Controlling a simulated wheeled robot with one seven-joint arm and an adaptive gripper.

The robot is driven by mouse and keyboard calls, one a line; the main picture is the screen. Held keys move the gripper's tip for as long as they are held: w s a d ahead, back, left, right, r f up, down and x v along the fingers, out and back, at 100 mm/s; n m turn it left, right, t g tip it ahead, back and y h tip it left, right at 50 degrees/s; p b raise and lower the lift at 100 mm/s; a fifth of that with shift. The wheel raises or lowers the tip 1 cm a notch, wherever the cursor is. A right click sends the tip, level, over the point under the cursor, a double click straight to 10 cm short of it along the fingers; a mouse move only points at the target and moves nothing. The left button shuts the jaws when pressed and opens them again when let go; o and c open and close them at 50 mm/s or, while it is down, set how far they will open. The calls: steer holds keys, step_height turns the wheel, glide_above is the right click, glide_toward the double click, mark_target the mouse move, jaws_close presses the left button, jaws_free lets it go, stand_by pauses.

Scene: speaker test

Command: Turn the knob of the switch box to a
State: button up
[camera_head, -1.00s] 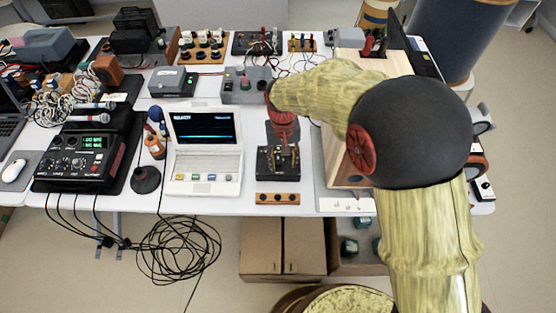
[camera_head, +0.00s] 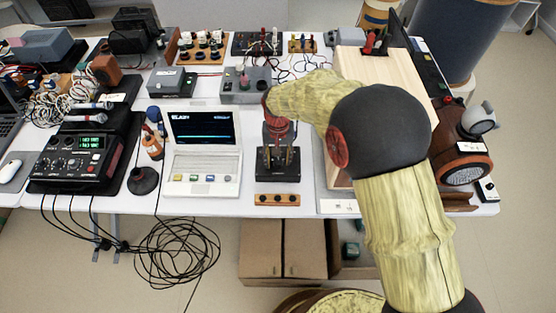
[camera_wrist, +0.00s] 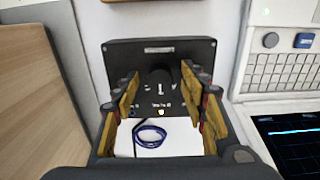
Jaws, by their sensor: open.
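The switch box (camera_head: 278,173) is a small black box on the white table, right of the white laptop. In the wrist view its black panel (camera_wrist: 120,58) shows a dark round knob (camera_wrist: 159,77) in the middle, a light plate at the top and small white print too blurred to read. A white mark shows just below the knob. My gripper (camera_wrist: 161,73) is open, its fingers on either side of the knob; I cannot tell whether they touch it. In the head view my gripper (camera_head: 279,147) is over the box and hides the knob.
The white laptop (camera_head: 203,160) stands close left of the box. A wooden strip (camera_head: 277,200) lies in front, a large wooden case (camera_head: 345,110) stands right, and a grey box (camera_head: 245,85) is behind. A blue cable loop (camera_wrist: 150,135) lies near the box.

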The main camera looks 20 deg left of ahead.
steer(key=shift+c, duration=1.2)
jaws_close()
